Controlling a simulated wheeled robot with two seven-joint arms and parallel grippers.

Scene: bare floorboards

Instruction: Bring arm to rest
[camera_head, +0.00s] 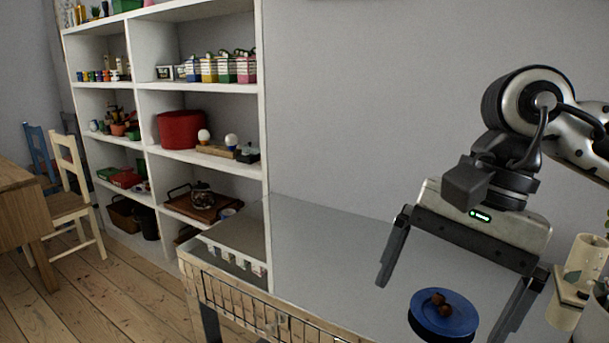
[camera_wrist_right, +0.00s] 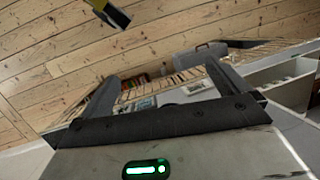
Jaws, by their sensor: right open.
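My right arm comes in from the right in the head view. Its gripper (camera_head: 441,308) hangs fingers down over the grey table (camera_head: 330,245), with its two fingers wide apart and nothing between the tips that I can see. A blue plate (camera_head: 458,326) with small brown pieces (camera_head: 441,304) shows between and below the fingers; the exact height gap is hard to judge. In the wrist view the open fingers (camera_wrist_right: 158,70) show against floorboards and distant furniture, with no object held. My left gripper is not in view.
Cream cups or a holder (camera_head: 566,308) stand close to the right finger. A white shelf (camera_head: 199,88) with many items is behind the table's left end. A wooden chair (camera_head: 72,205) and wooden table (camera_head: 22,215) are far left. The table's left part looks clear.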

